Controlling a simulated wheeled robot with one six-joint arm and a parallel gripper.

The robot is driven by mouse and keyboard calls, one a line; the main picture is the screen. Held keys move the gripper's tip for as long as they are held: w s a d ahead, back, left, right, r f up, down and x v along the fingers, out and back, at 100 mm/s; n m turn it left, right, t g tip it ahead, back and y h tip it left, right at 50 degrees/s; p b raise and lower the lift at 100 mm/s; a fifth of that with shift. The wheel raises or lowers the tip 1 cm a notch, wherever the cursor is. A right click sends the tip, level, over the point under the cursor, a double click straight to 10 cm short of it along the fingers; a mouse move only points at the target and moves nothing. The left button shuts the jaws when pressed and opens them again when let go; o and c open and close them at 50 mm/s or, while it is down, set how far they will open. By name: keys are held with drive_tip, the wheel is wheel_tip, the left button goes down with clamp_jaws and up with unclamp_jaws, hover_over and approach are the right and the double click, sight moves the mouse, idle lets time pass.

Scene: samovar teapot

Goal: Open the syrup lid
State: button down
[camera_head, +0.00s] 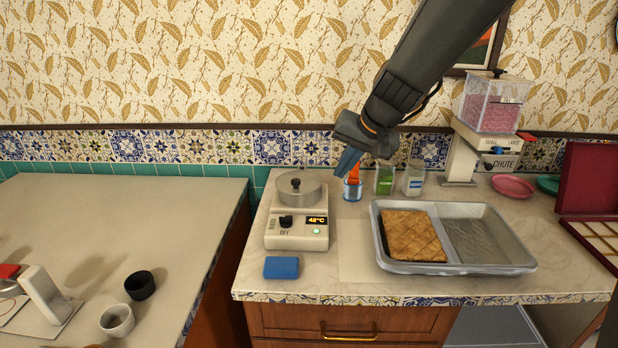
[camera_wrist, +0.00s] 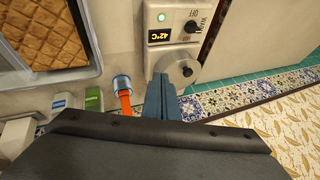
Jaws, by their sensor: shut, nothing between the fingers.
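A small steel pot with a lid sits on a white warmer (camera_head: 297,226) whose display reads 42°C. The lid (camera_head: 310,184) is on the pot, with a dark knob (camera_head: 296,183) in its middle. In the wrist view the lid (camera_wrist: 178,66) and knob (camera_wrist: 187,71) are partly covered by my fingers. My gripper (camera_head: 343,170) is shut and empty, with blue-grey fingers pointing down. In the head view it is right of the pot and appears apart from the lid. The fingers also show in the wrist view (camera_wrist: 160,80).
A blue-white cup with an orange tool (camera_head: 353,187) stands right of the pot, beside jars with green (camera_head: 384,180) and white (camera_head: 413,182) labels. A metal tray (camera_head: 490,240) holds a pastry slab (camera_head: 411,235). A blue sponge (camera_head: 281,267) lies in front of the warmer.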

drive_tip(key=w+a+r, duration=0.1)
drive_tip(key=w, duration=0.1)
approach(301, 186)
wheel_tip(301, 186, down, 3)
drive_tip(key=d, duration=0.3)
drive_tip(key=shift+y, duration=0.3)
drive_tip(key=shift+w+a+f+p, duration=0.1)
drive_tip(key=shift+w+a+p, duration=0.15)
drive_tip(key=shift+a+p, duration=0.35)
drive_tip(key=shift+w+a+f+p, duration=0.2)
drive_tip(key=shift+a+p, duration=0.25)
drive_tip(key=shift+a, duration=0.3)
drive_tip(key=shift+w+a+f+p, duration=0.1)
drive_tip(key=shift+w+a+p, duration=0.15)
drive_tip(key=shift+a+p, duration=0.35)
drive_tip(key=shift+a+t, duration=0.1)
drive_tip(key=shift+t, duration=0.2)
